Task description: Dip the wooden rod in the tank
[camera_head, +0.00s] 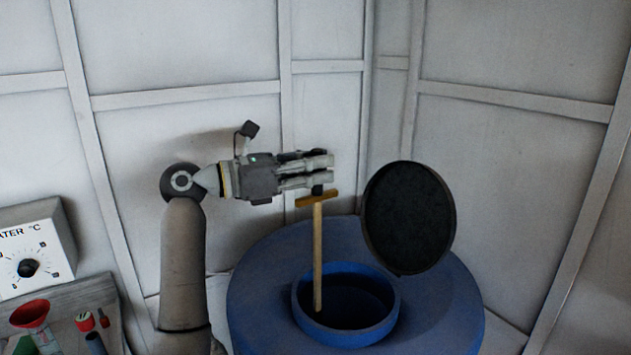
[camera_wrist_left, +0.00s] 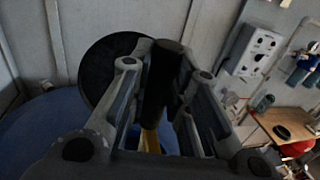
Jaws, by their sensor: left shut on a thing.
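A light wooden rod (camera_head: 317,255) with a short crosspiece near its top hangs upright below my left gripper (camera_head: 325,165). The gripper is shut on the rod's dark top end, which also shows between the fingers in the left wrist view (camera_wrist_left: 163,80). The blue tank (camera_head: 255,275) stands at the lower middle right, with a round raised opening. The rod's lower end appears within the opening's outline; how deep it reaches I cannot tell. A round dark lid (camera_head: 408,217) stands open at the back right of the opening. My right gripper is not in view.
A white box with a dial (camera_head: 30,262) is at the left. Below it, a bench holds a red funnel (camera_head: 30,314) and small red items. Pale panelled walls (camera_head: 200,150) close in behind the tank. The wrist view shows a wooden table (camera_wrist_left: 290,130) at the right.

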